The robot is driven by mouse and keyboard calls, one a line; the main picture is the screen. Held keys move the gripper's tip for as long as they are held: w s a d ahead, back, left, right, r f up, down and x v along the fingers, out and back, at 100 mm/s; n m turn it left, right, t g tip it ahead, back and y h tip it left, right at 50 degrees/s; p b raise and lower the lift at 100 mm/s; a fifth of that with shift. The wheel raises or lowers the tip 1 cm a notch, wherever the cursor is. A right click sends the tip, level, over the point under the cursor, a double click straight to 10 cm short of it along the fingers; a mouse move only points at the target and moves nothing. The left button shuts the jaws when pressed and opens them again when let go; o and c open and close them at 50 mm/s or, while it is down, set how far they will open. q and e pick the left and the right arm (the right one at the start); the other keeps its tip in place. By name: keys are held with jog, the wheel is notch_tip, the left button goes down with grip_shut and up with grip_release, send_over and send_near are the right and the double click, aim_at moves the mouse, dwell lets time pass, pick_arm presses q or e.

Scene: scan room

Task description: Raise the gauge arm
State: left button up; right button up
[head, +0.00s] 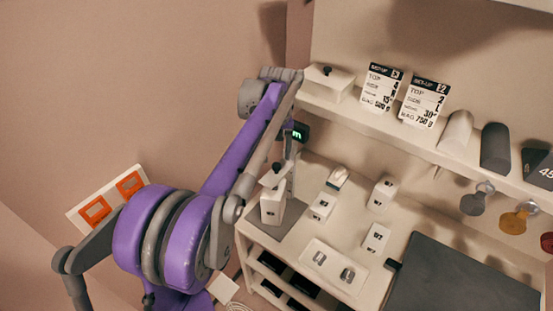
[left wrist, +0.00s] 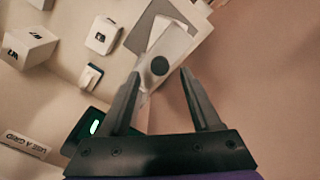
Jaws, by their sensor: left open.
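The gauge has a dark display with a green sign (head: 300,132) on an upright post, partly behind my left arm in the head view. The display shows in the left wrist view too (left wrist: 94,127). A pale piece with a dark round knob (head: 277,168), apparently the gauge arm, sits low over a white block (head: 272,207). I cannot tell if they touch. In the left wrist view the knob (left wrist: 160,66) lies between the fingertip ends of my left gripper (left wrist: 160,76). The fingers are apart, one on each side, with no visible contact. Their tips are not clear in the head view.
Small labelled white blocks (head: 383,192) stand on the table right of the gauge, near a two-digit plate (head: 334,266) and a dark panel (head: 462,280). A shelf (head: 345,113) with cards and cylinders runs above. Tags hang from it. An orange-marked wall panel (head: 110,203) is at left.

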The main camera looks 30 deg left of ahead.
aim_at(278, 167)
pick_arm(q)
notch_tip(278, 167, up, 8)
jog(key=shift+d, duration=0.1)
dwell(0.6)
jog(key=s+d+f+m+t, duration=0.3)
jog(key=s+d+f, duration=0.4)
jog(key=s, duration=0.3)
jog(key=s+d+f+m+t, duration=0.3)
jog(key=s+d+f+m, duration=0.2)
jog(key=s+d+f, duration=0.2)
jog(key=s+f, duration=0.2)
jog(key=s, duration=0.2)
jog(key=shift+d+f, duration=0.25)
jog(key=shift+f, duration=0.15)
